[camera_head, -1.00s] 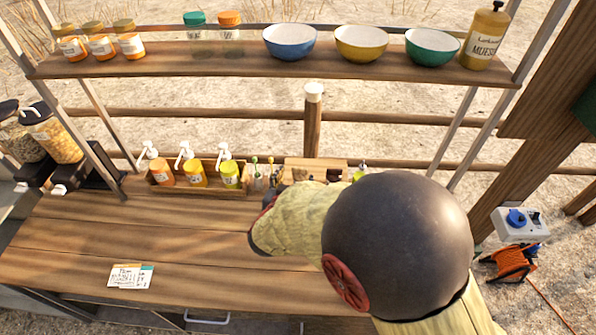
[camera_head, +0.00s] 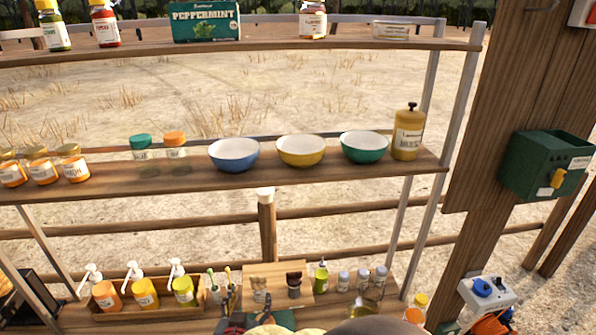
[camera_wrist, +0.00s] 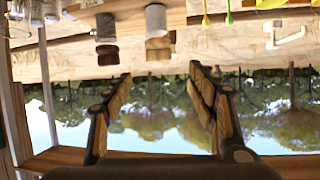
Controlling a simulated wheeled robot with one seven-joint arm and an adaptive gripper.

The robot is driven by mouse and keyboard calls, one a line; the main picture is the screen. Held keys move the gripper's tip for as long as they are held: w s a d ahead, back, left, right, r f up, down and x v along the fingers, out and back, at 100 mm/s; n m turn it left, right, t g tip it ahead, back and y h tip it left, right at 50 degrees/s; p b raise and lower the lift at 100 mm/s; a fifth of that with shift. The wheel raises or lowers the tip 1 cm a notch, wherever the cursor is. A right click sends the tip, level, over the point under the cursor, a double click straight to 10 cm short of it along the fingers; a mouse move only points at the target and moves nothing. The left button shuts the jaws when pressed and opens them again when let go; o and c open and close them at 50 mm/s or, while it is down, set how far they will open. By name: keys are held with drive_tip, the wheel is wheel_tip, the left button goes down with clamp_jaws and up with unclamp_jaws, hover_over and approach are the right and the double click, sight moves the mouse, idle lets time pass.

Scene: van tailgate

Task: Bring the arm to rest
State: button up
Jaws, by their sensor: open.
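My gripper (camera_wrist: 158,76) shows in the wrist view with its two fingers spread wide apart and nothing between them. Shelf boards, trees and bright sky lie behind the fingers, and the picture looks upside down.
The middle shelf (camera_head: 330,180) holds a blue bowl (camera_head: 234,155), a yellow bowl (camera_head: 301,151), a green bowl (camera_head: 364,147) and a tall bottle (camera_head: 407,135). Pump bottles stand in a wooden tray (camera_head: 125,313) below. A green box (camera_head: 548,165) hangs on the right post.

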drive_tip(key=s+a+f+n+g+y, duration=0.2)
drive_tip(key=s+a+f+g+y, duration=0.1)
drive_tip(key=s+a+f+g, duration=0.25)
drive_tip(key=s+d+n+g+y+b, duration=0.15)
drive_tip(key=s+g, duration=0.35)
drive_tip(key=s, duration=0.6)
drive_tip(key=s+d+r+m+t+h+b, duration=0.1)
drive_tip(key=d+r+b, duration=0.2)
drive_tip(key=d, duration=1)
drive_tip(key=s+d+r+m+h+b, duration=0.1)
drive_tip(key=d+r+h+b, duration=0.1)
drive_tip(key=d, duration=1.2)
drive_tip(key=s+d+r+m+t+h+b, duration=0.1)
drive_tip(key=d+r, duration=0.5)
drive_tip(key=d, duration=0.7)
drive_tip(key=m+h+b, duration=0.1)
drive_tip(key=b, duration=0.1)
drive_tip(key=shift+s+d+t+b, duration=0.35)
drive_tip(key=shift+s+b, duration=0.05)
drive_tip(key=shift+h, duration=0.25)
